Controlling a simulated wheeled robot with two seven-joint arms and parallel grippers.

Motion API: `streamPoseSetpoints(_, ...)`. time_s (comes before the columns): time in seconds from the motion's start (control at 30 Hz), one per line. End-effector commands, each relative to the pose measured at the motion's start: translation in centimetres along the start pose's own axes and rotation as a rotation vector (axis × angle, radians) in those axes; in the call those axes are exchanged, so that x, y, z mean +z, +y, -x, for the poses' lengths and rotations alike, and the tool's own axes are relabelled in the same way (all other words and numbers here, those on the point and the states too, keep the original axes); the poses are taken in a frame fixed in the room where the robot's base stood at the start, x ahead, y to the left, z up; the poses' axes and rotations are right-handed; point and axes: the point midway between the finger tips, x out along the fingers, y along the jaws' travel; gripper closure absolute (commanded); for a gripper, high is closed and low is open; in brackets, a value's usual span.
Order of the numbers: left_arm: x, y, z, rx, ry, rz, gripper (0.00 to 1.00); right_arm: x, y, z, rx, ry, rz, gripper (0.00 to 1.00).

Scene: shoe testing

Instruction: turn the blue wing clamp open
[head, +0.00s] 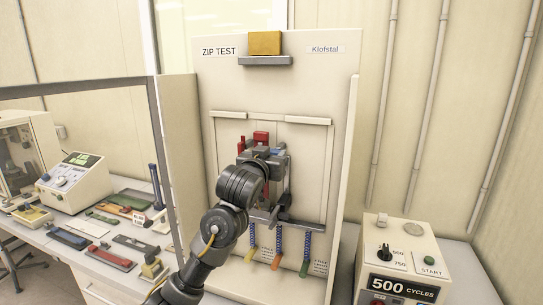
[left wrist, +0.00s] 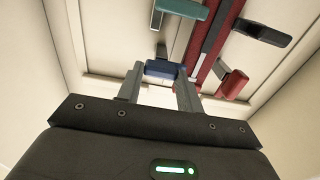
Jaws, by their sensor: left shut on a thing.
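The blue wing clamp (left wrist: 162,70) shows in the left wrist view between the two finger tips of my left gripper (left wrist: 160,82). The fingers are shut on it, one on each side. In the head view my left gripper (head: 265,154) is up against the front of the zip test panel, and a small bit of blue (head: 277,153) shows by it. The wrist and forearm hide most of the clamp there. My right gripper does not show.
The zip test rig (head: 336,90) has red parts (head: 261,138) close to my gripper; a red wing (left wrist: 235,82) and dark lever (left wrist: 262,32) show too. Coloured pulls (head: 276,263) hang below. A counter box (head: 410,258) stands right; a bench with tools (head: 110,262) is left.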

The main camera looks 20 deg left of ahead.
Motion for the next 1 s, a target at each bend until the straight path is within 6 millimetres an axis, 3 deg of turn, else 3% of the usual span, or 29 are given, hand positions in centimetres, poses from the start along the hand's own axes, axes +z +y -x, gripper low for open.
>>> streamPoseSetpoints(0.37, 0.1, 0.0, 0.0, -0.001, 0.000, -0.174, 0.86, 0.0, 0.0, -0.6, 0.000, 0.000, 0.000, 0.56)
streamPoseSetpoints(1.0, 0.2, 0.2, 0.0, -0.002, 0.001, -0.776, 0.86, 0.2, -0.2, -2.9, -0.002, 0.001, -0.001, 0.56)
